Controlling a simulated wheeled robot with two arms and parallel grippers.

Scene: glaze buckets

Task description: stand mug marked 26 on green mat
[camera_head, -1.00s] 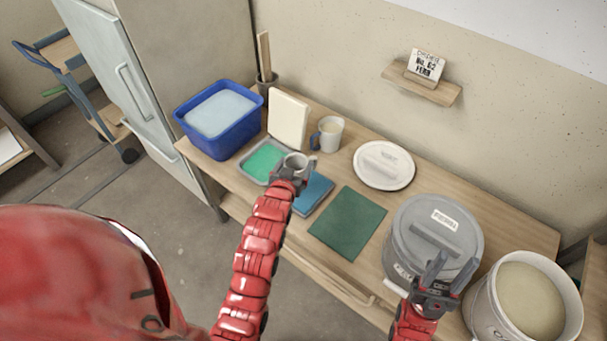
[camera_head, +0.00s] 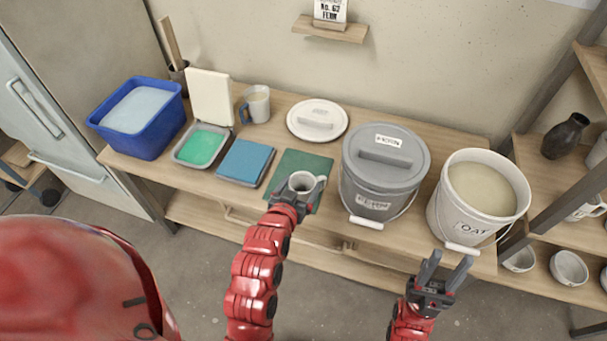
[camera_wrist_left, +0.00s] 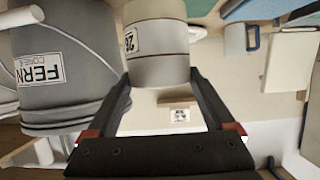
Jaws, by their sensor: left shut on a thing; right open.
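The mug marked 26 (camera_head: 301,182) is white and held by my left gripper (camera_head: 298,194), whose jaws are shut on it. In the head view the mug overlaps the front part of the dark green mat (camera_head: 312,161); I cannot tell whether it touches it. Its opening faces up. In the left wrist view the mug (camera_wrist_left: 158,62) sits between my fingers (camera_wrist_left: 160,100), with its 26 label showing. My right gripper (camera_head: 443,275) is open and empty, in front of the white bucket.
A grey lidded bucket labelled FERN (camera_head: 382,172) stands just right of the mat. A white bucket labelled OAT (camera_head: 463,222) is further right. A white lid (camera_head: 300,111) and another mug (camera_head: 259,107) lie behind.

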